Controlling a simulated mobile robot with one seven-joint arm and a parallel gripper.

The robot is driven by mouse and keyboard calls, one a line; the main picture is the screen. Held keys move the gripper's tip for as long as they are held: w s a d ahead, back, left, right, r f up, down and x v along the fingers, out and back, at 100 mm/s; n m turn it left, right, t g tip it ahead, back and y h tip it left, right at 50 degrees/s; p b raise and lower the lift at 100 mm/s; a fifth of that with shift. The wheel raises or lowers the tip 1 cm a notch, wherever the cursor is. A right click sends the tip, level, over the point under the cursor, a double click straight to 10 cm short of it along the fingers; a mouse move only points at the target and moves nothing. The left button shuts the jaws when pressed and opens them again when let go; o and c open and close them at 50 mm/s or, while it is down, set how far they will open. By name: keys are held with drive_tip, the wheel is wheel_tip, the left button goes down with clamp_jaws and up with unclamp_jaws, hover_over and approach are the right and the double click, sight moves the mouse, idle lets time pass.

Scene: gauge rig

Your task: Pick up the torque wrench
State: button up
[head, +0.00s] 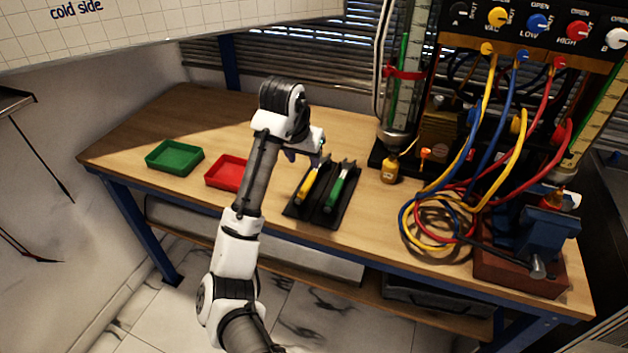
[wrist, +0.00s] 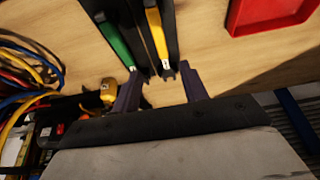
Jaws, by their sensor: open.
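A black tray (head: 311,217) on the bench holds a yellow-handled tool (head: 307,186) and a green-handled tool (head: 336,192) side by side, with dark metal ends pointing toward the back. I cannot tell which one is the torque wrench. My gripper (head: 304,157) is above the back end of the tray, partly hidden by my arm. In the wrist view my gripper (wrist: 160,84) is open and empty, its two dark fingers apart. The metal tip of the yellow-handled tool (wrist: 154,33) shows between the fingers; the green-handled tool (wrist: 114,43) lies to the left.
A red tray (head: 226,173) and a green tray (head: 175,157) stand left on the wooden bench (head: 130,150). Bare wood lies around the black tray.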

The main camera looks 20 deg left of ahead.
hover_over(309, 179)
drive_tip(key=s, duration=0.3)
wheel_tip(309, 179, down, 5)
drive_tip(key=shift+w+d+r, duration=0.15)
drive_tip(key=shift+r, duration=0.05)
drive_tip(key=shift+p+x, duration=0.85)
drive_tip(key=shift+x, duration=1.85)
drive_tip(key=shift+w+f, duration=0.1)
drive_tip(key=shift+f, duration=0.05)
drive_tip(key=shift+c, duration=0.3)
clamp_jaws()
